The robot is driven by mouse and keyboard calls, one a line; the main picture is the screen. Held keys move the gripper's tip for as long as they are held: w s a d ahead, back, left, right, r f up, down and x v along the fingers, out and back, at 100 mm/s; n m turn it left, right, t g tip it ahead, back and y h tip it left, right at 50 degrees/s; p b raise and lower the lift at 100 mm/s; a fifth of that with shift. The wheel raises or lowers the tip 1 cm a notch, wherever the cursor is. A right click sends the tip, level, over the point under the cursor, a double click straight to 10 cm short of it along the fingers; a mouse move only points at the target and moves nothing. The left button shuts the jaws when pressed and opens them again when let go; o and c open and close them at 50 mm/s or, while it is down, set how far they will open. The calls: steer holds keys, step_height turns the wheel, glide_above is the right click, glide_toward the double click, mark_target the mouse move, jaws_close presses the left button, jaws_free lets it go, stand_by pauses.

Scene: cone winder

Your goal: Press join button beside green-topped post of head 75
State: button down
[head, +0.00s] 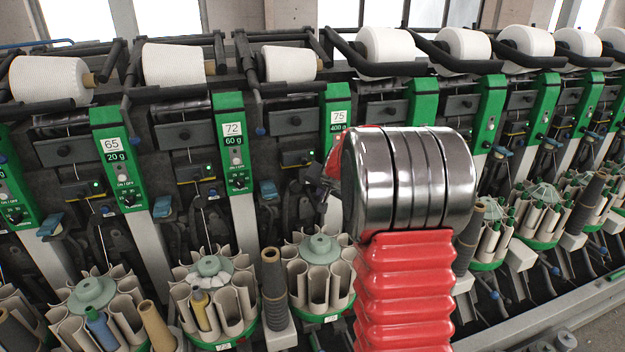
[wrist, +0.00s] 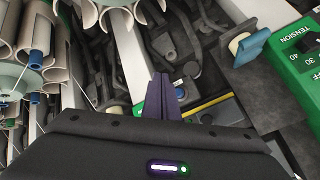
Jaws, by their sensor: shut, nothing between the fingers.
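The green-topped post of head 75 (head: 338,115) stands behind my arm in the head view, its lower part hidden by the arm. My gripper (head: 318,182) shows as a small dark shape at the arm's left edge, in front of the machine near that post. In the wrist view, my gripper's dark fingers (wrist: 162,88) are together and empty, pointing at dark machine parts. A green post (wrist: 298,60) with a tension dial is at the right; its number is not visible. A yellow strip (wrist: 207,105) lies right of the fingertips. I cannot identify the join button.
Post 72 (head: 234,145) and post 65 (head: 118,155) stand to the left. White yarn cones (head: 290,64) sit above on dark arms. Round tube magazines (head: 320,270) stand low in front. A blue lever (wrist: 250,47) sticks out near the green post in the wrist view.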

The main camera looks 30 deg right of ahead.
steer(key=shift+w+d, duration=0.25)
steer(key=shift+w, duration=0.6)
steer(key=shift+w+d, duration=0.2)
steer(key=shift+w, duration=0.7)
steer(key=shift+w+d, duration=0.25)
steer(key=shift+w, duration=0.6)
steer(key=shift+w, duration=0.4)
steer(key=shift+w+d, duration=0.2)
steer(key=shift+w, duration=0.25)
stand_by(1.0)
steer(key=shift+s+r, duration=0.1)
steer(key=shift+s, duration=0.05)
steer(key=shift+s+a, duration=0.2)
steer(key=shift+s, duration=0.5)
steer(key=shift+s, duration=0.1)
